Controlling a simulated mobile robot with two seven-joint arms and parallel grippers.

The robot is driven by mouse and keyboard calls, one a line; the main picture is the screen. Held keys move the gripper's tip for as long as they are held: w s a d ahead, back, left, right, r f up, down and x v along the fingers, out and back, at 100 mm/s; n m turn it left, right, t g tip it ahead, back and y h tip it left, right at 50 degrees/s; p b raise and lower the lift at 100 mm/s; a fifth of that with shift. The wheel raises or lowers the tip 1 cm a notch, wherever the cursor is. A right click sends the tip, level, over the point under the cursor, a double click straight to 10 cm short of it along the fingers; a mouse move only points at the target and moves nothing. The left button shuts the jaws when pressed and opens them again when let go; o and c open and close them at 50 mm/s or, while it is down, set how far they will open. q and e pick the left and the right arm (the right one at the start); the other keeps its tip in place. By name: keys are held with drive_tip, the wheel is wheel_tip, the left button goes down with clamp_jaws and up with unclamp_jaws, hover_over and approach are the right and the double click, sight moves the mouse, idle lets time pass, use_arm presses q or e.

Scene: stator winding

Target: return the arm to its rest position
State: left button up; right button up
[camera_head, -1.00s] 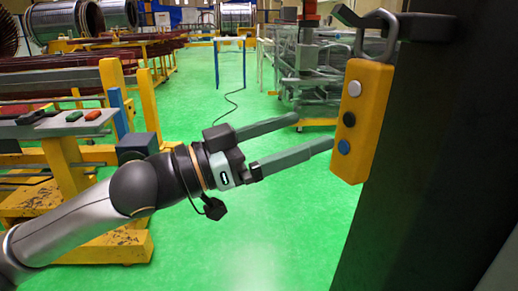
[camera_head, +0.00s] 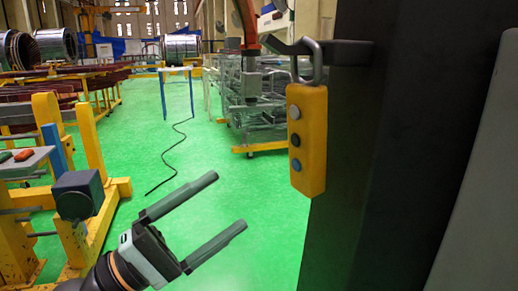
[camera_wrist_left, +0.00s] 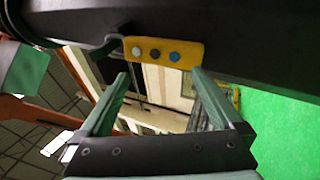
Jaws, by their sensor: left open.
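My left gripper (camera_head: 195,222) is at the lower middle of the head view, its two long grey-green fingers spread apart with nothing between them. It is below and to the left of the yellow pendant (camera_head: 307,140), clear of it. The pendant has several round buttons and hangs by a grey loop from a dark hook (camera_head: 335,50) on a black column. In the left wrist view the open fingers (camera_wrist_left: 163,100) frame empty space, and the pendant (camera_wrist_left: 165,51) shows beyond them near the top. My right gripper is not in view.
The black column (camera_head: 375,160) fills the right side. A yellow stand (camera_head: 90,160) with a grey box (camera_head: 78,195) and a small button panel (camera_head: 22,160) stand at the left. Green floor (camera_head: 200,150) between them is open. A wire-mesh cart (camera_head: 255,105) stands behind the pendant.

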use_arm(q)
drive_tip(key=w+a+f+m+t+y, duration=0.3)
drive_tip(key=f+m+y, duration=0.4)
drive_tip(key=f+m, duration=0.7)
drive_tip(key=a+f+m+t+y, duration=0.35)
drive_tip(key=f+m+y, duration=0.35)
drive_tip(key=f+m, duration=0.6)
drive_tip(key=s+a+f+n+g+y, duration=0.1)
drive_tip(key=s+f+n+g, duration=0.3)
drive_tip(key=s+f+n, duration=0.4)
drive_tip(key=s+f+n+g+y, duration=0.1)
drive_tip(key=s+f+n+g, duration=0.35)
drive_tip(key=f+n, duration=0.5)
drive_tip(key=s+a+r+y+p, duration=0.1)
drive_tip(key=s+r+p, duration=0.3)
drive_tip(key=r+p, duration=0.7)
drive_tip(key=a+p, duration=0.1)
drive_tip(key=p, duration=0.7)
drive_tip(key=shift+a+r+p, duration=0.15)
drive_tip(key=shift+r+p, duration=0.15)
drive_tip(key=shift+p, duration=0.05)
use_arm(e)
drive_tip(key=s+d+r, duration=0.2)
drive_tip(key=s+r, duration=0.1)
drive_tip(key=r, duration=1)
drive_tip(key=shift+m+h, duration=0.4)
use_arm(q)
drive_tip(key=shift+s, duration=0.1)
